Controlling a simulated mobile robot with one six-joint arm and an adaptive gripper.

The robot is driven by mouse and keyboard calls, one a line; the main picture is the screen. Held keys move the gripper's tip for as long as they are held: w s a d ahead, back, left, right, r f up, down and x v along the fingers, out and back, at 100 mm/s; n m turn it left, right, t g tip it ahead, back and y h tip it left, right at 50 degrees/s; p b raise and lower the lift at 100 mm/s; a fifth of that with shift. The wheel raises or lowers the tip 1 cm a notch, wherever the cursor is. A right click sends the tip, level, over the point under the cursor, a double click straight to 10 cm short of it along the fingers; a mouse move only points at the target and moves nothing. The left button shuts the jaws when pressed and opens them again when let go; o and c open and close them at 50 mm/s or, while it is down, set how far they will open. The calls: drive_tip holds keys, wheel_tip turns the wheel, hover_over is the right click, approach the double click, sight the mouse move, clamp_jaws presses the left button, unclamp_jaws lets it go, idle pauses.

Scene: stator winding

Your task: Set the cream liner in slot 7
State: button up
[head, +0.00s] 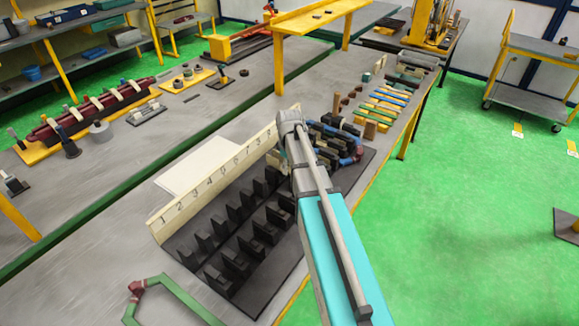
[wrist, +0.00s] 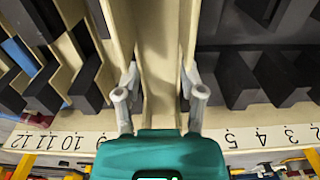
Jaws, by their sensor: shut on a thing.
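The cream liner (wrist: 158,70) is a long open channel between my fingers in the wrist view. My gripper (wrist: 160,95) is shut on it, one finger at each side wall. The dark slotted block (head: 225,235) has a cream strip numbered along its back edge (head: 205,185). In the wrist view the liner crosses this strip (wrist: 250,138) between the 9 side and the 5 side, around slot 7; the numbers there are covered. Dark teeth (wrist: 270,75) stand on both sides. I cannot tell how deep the liner sits. In the head view my arm hides it.
Blue-wrapped coils (head: 335,140) fill the slots right of my arm. A green coil (head: 170,298) lies at the near left. A white sheet (head: 200,163) lies behind the number strip. Coloured strips (head: 385,105) lie at the bench's far right. A yellow stand (head: 315,18) rises behind.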

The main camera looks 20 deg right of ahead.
sight(289, 170)
drive_tip(key=shift+f+b, duration=3.15)
drive_tip(key=shift+f, duration=0.05)
idle(1.2)
drive_tip(key=o, duration=0.9)
drive_tip(key=shift+r+p, duration=0.85)
idle(0.8)
wheel_tip(289, 170, up, 8)
drive_tip(key=p, duration=0.7)
drive_tip(key=shift+f, duration=0.25)
